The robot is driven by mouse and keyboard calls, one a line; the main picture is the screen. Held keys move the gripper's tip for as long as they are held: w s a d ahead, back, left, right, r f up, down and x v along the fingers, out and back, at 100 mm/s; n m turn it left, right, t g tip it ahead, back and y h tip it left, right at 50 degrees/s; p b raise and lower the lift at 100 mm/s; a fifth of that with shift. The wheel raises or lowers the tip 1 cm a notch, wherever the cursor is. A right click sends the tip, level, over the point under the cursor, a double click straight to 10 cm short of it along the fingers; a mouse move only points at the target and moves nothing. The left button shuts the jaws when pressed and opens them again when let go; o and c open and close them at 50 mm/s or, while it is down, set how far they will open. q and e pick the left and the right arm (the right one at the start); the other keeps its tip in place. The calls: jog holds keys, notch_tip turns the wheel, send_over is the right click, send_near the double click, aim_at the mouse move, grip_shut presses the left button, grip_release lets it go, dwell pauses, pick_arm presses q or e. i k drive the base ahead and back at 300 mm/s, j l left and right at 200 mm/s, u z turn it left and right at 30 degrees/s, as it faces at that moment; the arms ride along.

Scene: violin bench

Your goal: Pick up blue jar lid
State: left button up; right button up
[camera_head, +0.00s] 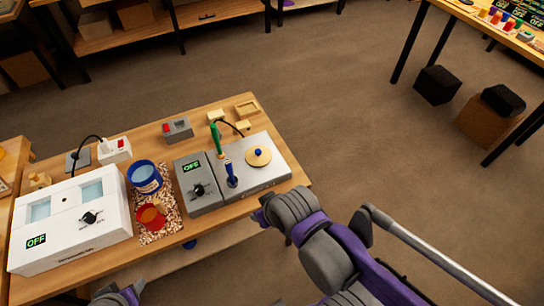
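A round tan lid with a blue knob (258,157) lies flat on the grey plate of the bench device. It looks like the blue jar lid. The blue jar (145,178) stands to its left, with a light blue inside and no lid on it. My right arm comes in from the lower right. Its end (264,216) is at the bench's front right edge, below the lid in the picture and apart from it; its fingers cannot be made out.
A red jar (151,217) stands by the blue jar on a speckled mat (172,222). A white box device (70,224) fills the bench's left. A small wooden tray (247,109) lies behind.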

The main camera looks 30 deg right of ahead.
aim_at(257, 155)
jog(key=i+z, duration=0.2)
jog(key=z, duration=1.2)
jog(key=i+j, duration=0.2)
jog(key=j, duration=0.15)
